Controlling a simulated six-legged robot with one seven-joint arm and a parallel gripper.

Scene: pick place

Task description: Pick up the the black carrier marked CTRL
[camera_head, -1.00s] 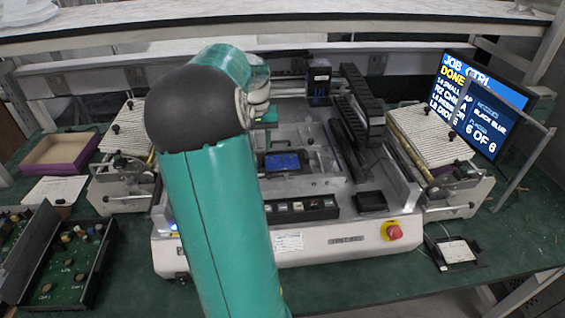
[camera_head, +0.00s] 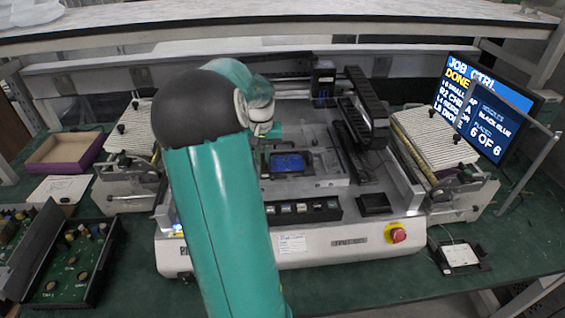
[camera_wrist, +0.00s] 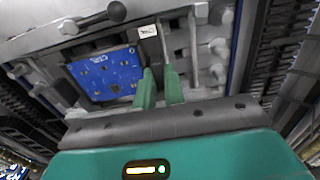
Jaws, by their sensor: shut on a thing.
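The black carrier (camera_head: 269,173) holds a blue circuit board and sits in the middle of the machine's bed in the head view. In the wrist view the blue board (camera_wrist: 112,72), with small white lettering, lies at the left of my fingers. My gripper (camera_wrist: 160,86) has its two green fingers close together at the carrier's right edge, shut on it. The exact contact between the fingertips is hard to make out. In the head view my arm hides most of the gripper.
The machine's gantry (camera_head: 362,105) stands right of the carrier. A row of small parts (camera_head: 302,208) and an empty black tray (camera_head: 374,203) lie in front. A red stop button (camera_head: 398,235) is at the front right. A screen (camera_head: 488,108) reads "JOB CTRL", "DONE" and "6 OF 6".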

